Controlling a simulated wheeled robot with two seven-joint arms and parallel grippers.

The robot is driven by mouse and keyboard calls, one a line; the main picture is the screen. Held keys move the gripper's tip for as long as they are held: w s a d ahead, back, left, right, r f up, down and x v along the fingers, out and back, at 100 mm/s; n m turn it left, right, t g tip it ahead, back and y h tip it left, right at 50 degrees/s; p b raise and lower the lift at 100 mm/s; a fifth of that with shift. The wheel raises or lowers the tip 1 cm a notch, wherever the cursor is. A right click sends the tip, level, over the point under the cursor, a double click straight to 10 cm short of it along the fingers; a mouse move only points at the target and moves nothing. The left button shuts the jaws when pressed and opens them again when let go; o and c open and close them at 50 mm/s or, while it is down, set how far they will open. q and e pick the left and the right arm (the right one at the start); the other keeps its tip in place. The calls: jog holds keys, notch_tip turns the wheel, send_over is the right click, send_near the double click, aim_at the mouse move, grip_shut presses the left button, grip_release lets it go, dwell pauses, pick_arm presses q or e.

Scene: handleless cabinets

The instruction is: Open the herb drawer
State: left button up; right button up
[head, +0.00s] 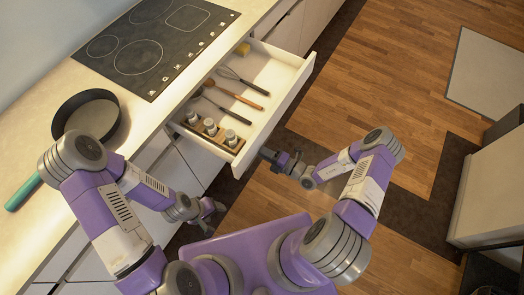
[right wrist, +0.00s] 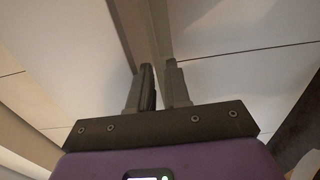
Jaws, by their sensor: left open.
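The pulled-out drawer (head: 283,66) stands open beneath the counter. It holds several small jars (head: 211,127) in a wooden rack at its near end, beside long-handled utensils. My right gripper (head: 265,154) is close outside the drawer's front panel, near its near corner; I cannot tell if they touch. In the right wrist view its two fingers (right wrist: 160,84) stand a narrow gap apart, with a pale panel edge beyond them; contact is unclear. My left gripper (head: 209,213) is open and empty, low beside the cabinet fronts, left of the drawer's near corner.
A black cooktop (head: 155,42) and a dark pan (head: 92,113) with a teal handle are on the counter. Wooden floor (head: 375,75) right of the drawer is clear.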

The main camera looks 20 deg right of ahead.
jog(key=v, duration=0.7)
jog(key=shift+s+d, duration=0.15)
jog(key=shift+s, duration=0.1)
dwell(0.3)
